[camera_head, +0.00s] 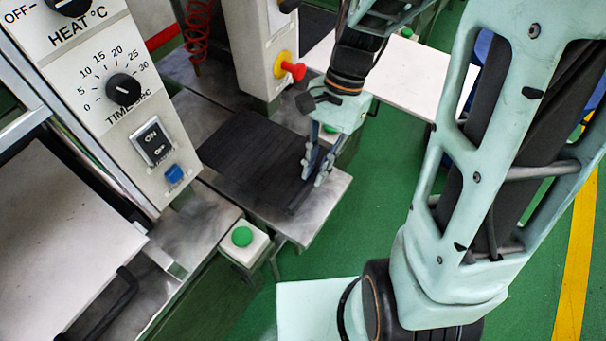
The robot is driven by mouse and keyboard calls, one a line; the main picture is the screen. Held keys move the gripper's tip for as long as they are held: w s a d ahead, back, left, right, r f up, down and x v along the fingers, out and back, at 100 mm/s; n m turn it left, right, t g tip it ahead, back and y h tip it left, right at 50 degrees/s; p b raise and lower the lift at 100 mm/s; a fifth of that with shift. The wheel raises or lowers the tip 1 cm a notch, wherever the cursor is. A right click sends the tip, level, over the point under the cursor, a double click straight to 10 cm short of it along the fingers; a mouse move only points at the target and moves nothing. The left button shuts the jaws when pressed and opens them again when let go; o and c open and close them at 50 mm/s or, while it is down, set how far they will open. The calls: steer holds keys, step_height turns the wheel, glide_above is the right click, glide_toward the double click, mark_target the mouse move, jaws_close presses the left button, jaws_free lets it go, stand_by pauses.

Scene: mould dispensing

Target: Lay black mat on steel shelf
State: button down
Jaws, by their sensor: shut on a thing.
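The black mat (248,152) lies over the steel shelf (318,217), with bare metal showing along the shelf's front and right edges. My gripper (312,172) is at the mat's right side, pointing down, and is shut on the mat's edge. The mat looks flat and roughly in line with the shelf. The fingers hide the spot where they hold it, and I cannot tell whether that edge touches the shelf.
A control panel (112,75) with dials stands at the left. A box with a red knob (290,68) stands behind the mat. A green button box (242,238) sits at the shelf's front left. A white table (400,72) is behind my arm. Green floor lies to the right.

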steer(key=shift+f+b, duration=0.45)
steer(key=shift+f, duration=3.05)
steer(key=c, duration=2)
jaws_free()
steer(key=shift+o, duration=0.2)
steer(key=p+v, duration=0.1)
steer(key=v, duration=1.1)
steer(key=shift+p, duration=0.35)
steer(key=shift+d, duration=0.1)
